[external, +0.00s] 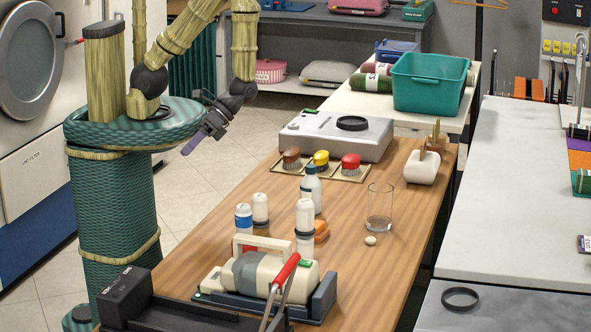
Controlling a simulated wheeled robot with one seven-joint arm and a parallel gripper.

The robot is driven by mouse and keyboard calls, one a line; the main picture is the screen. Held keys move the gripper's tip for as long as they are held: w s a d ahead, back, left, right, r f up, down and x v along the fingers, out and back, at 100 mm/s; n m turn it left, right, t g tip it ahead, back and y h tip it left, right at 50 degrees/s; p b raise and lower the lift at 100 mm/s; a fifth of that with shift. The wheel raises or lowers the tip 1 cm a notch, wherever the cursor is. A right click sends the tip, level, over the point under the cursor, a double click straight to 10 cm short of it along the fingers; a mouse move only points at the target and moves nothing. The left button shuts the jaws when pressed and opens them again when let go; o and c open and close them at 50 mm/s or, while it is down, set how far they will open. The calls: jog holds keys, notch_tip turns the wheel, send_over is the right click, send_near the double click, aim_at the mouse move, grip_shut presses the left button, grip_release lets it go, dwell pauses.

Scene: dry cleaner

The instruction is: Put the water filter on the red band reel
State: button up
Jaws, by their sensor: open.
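My gripper (206,124) is open and empty, left of the wooden table and above the floor, well away from the small items. I cannot tell for sure which item is the water filter. A small white cylinder with a blue band (244,217) stands on the table beside a plain white-capped one (260,208). Another white cylinder (305,216) stands to their right. I cannot clearly make out the red band reel. A red patch (249,249) shows behind a white handle, mostly hidden.
Brown, yellow and red-topped brushes (350,166) stand in a tray before a grey-white machine (336,137). A spray bottle (311,190), a clear glass (379,208) and a white holder (422,167) stand nearby. A cream device (292,272) blocks the front.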

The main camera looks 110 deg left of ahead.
jog(key=w+a+r+m+t+y, duration=0.4)
jog(key=w+a+r+t+y, duration=0.3)
jog(key=w+a+r+t, duration=0.2)
jog(key=shift+w+a+y, duration=0.3)
jog(key=shift+w+a, duration=0.4)
jog(key=shift+a, duration=0.5)
